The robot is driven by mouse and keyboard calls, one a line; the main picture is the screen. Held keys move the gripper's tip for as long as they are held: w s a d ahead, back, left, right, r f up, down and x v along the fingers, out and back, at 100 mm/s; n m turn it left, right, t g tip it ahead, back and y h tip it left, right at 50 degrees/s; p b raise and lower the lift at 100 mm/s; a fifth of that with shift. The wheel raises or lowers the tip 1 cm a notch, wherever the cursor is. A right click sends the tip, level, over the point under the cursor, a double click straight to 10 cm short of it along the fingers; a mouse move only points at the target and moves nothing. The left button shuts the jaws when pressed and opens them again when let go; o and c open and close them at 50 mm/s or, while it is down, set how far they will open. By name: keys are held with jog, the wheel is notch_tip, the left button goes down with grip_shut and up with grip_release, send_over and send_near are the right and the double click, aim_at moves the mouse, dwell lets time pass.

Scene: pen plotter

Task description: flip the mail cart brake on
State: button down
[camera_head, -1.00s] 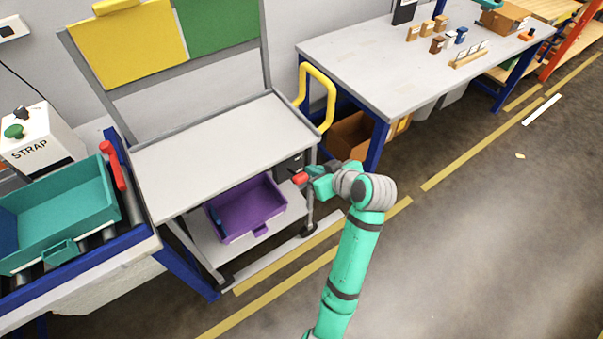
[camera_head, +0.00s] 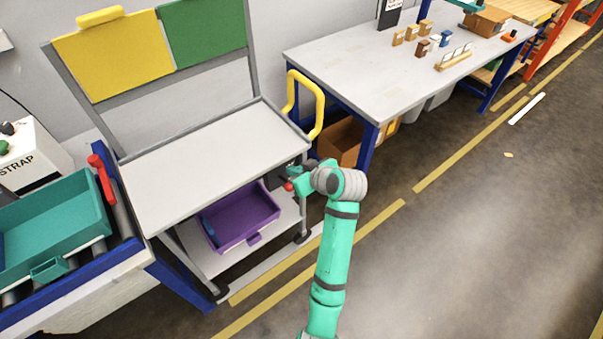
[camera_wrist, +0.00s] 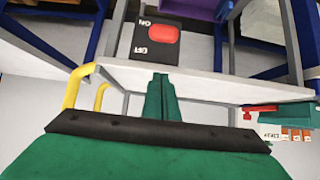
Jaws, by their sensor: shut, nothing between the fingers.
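The grey mail cart (camera_head: 200,165) stands left of my arm, with yellow and green boards above its top shelf and a yellow handle (camera_head: 318,105) on its right. In the wrist view, a dark brake panel (camera_wrist: 186,48) with a red rocker (camera_wrist: 165,33) and upside-down ON and OFF labels is on the cart's end. The red part also shows small in the head view (camera_head: 289,187), partly hidden by my gripper (camera_head: 297,183). The shut, empty fingers (camera_wrist: 160,77) point at the panel, just below it in the wrist view. I cannot tell whether they touch it.
A purple bin (camera_head: 240,220) sits on the cart's lower shelf. A workbench (camera_head: 375,65) with small boxes stands right of the cart, a cardboard box (camera_head: 340,140) under it. A conveyor with a teal tray (camera_head: 60,225) is at left.

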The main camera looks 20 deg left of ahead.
aim_at(286, 180)
jog(key=x, duration=0.3)
jog(key=shift+a+f, duration=0.1)
jog(key=shift+f, duration=0.05)
jog(key=shift+s+d+f, duration=0.1)
jog(key=shift+d+f, duration=0.1)
jog(key=shift+f, duration=0.35)
jog(key=shift+s+d+f, duration=0.15)
jog(key=shift+d+f, duration=0.1)
jog(key=shift+f, duration=0.3)
jog(key=shift+s+d+f, duration=0.2)
jog(key=shift+d+f, duration=0.05)
jog(key=shift+f, duration=0.45)
